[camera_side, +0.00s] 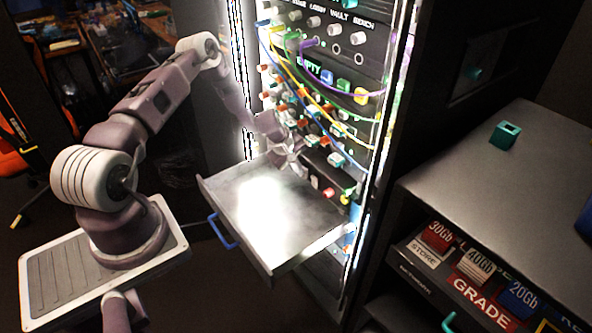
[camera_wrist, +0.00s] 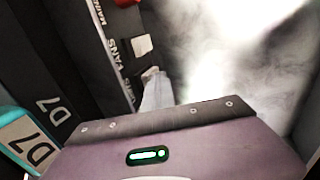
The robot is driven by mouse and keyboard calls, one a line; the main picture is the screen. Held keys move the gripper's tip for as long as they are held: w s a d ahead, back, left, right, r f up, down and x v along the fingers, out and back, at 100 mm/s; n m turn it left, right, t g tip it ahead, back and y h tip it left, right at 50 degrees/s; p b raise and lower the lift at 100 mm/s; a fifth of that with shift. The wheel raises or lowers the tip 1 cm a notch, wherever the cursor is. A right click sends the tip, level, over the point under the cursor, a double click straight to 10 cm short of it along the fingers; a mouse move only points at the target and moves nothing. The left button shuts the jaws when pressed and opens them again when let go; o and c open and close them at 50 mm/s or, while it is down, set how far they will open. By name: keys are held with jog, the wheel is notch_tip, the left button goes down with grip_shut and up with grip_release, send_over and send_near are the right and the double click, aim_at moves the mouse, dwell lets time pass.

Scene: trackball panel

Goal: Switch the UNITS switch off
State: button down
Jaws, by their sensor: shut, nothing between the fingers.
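In the wrist view a dark panel strip (camera_wrist: 80,25) carries a column of switches with white lettering. A pale switch (camera_wrist: 141,45) sits beside the label FANS. Below it, a further label is partly cut off by my gripper, so I cannot read it for certain as UNITS. A small pale switch top (camera_wrist: 150,72) shows at the fingertips; the position of this switch is hidden. My gripper (camera_wrist: 157,90) is shut and empty, its tips at or very near that switch; contact is unclear. In the side view my gripper (camera_side: 290,158) is at the rack front, above the open drawer.
The open drawer (camera_side: 222,190) with a blue handle (camera_side: 222,231) juts out below my gripper. Cables (camera_side: 310,92) hang across the rack above. A teal D7 block (camera_wrist: 25,140) is close at left in the wrist view. A cabinet (camera_side: 480,180) stands at right.

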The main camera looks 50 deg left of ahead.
jog(key=shift+w+r+t, duration=0.3)
jog(key=shift+w+r, duration=0.45)
jog(key=shift+w, duration=0.25)
jog(key=shift+r, duration=0.8)
send_near(306, 167)
jog(key=s, duration=0.2)
jog(key=shift+s+d+r+g, duration=0.1)
jog(key=shift+s+r+g, duration=0.1)
jog(key=shift+g, duration=0.2)
jog(key=shift+f, duration=0.1)
